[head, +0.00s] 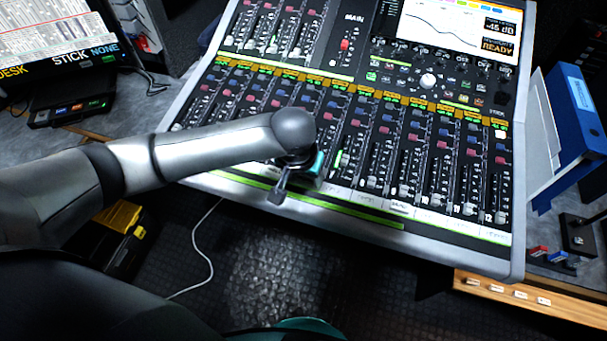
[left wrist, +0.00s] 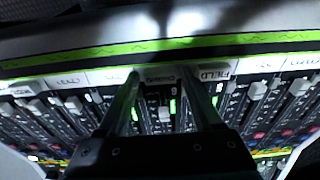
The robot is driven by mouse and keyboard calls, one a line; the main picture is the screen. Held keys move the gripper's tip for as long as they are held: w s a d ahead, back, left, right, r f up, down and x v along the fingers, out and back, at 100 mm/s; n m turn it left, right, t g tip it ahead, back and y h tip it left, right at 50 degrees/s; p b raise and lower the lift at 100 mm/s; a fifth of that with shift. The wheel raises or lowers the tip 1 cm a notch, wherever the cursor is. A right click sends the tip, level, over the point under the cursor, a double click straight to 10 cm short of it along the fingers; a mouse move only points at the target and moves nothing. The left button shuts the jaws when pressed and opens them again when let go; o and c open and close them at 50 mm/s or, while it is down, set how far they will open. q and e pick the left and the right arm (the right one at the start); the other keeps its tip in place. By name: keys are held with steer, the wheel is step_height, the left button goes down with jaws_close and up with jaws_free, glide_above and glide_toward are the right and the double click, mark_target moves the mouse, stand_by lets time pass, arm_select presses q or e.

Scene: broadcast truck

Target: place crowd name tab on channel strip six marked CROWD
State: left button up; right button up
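In the left wrist view, upside down, the two fingers (left wrist: 161,74) stand apart at the label row. Between the tips lies a small greyish label reading CROWD (left wrist: 161,79), close to both fingers. I cannot tell whether it is a tab gripped by them or resting on the strip. A white FIELD tab (left wrist: 215,72) sits just right of the fingers. My right gripper is not in view.
A wooden tray (head: 565,308) with several small white tabs (head: 520,295) is at the lower right. A blue binder (head: 580,125) stands right of the console. Rows of faders lie around the gripper.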

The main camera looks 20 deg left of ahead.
arm_select(q)
steer(key=shift+o, duration=0.9)
steer(key=shift+r, duration=0.2)
steer(key=p+v, duration=0.3)
steer(key=v, duration=0.9)
steer(key=shift+p, duration=0.3)
